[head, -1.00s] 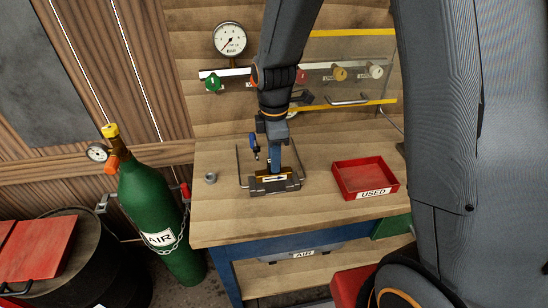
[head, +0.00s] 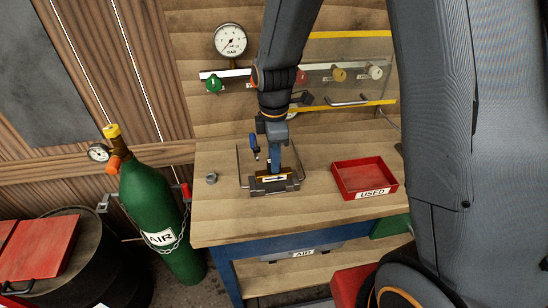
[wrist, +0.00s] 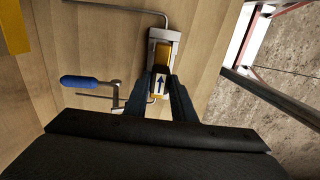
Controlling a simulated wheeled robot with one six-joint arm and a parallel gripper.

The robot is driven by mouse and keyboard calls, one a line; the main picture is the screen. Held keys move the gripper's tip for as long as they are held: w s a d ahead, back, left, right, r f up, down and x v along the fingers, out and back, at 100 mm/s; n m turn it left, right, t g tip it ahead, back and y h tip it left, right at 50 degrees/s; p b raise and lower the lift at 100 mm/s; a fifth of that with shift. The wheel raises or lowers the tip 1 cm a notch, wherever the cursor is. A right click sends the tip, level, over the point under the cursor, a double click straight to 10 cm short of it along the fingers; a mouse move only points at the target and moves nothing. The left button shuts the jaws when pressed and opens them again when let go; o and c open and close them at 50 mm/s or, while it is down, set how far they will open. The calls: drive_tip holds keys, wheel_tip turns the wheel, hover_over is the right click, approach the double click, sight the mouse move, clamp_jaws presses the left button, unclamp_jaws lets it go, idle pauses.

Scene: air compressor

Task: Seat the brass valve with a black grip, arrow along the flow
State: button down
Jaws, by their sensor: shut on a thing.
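The brass valve (head: 266,180) sits low in a grey holder (head: 291,186) on the workbench. A white label on it carries a dark arrow that points right in the head view. The wrist view shows the brass body (wrist: 163,62) and the arrow label (wrist: 160,84), with the arrow pointing up the picture. My gripper (head: 274,168) comes down from above and is shut on the valve, one finger on each side in the wrist view (wrist: 160,98). The black grip is not clearly visible; the fingers may hide it. I cannot tell whether the valve is fully seated.
A blue-handled clamp (head: 254,142) stands close behind the holder, and bent metal rods flank it. A small grey nut-like part (head: 211,178) lies to the left. A red tray marked USED (head: 366,180) is to the right. A gauge (head: 230,40) and coloured knobs are on the back panel.

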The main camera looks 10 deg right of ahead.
drive_tip(key=shift+f+b, duration=0.75)
drive_tip(key=shift+f, duration=0.65)
drive_tip(key=c, duration=1.2)
unclamp_jaws()
drive_tip(key=shift+r, duration=0.1)
wheel_tip(320, 180, up, 5)
drive_tip(key=p, duration=0.4)
drive_tip(key=shift+r+b, duration=1.25)
drive_tip(key=shift+r, duration=2.45)
drive_tip(key=s+d+f+m+b, duration=0.2)
drive_tip(key=s+d+m, duration=0.1)
drive_tip(key=m, duration=0.3)
drive_tip(key=s+d+f+m+t+b, duration=0.1)
drive_tip(key=s+d+f+m+b, duration=0.1)
drive_tip(key=m, duration=0.4)
drive_tip(key=s+d+f+m+b, duration=0.2)
drive_tip(key=s+d+f+m, duration=0.1)
drive_tip(key=s+d+m, duration=0.1)
drive_tip(key=shift+s+d+f+m, duration=0.25)
drive_tip(key=shift+s+m, duration=0.25)
drive_tip(key=shift+m, duration=0.5)
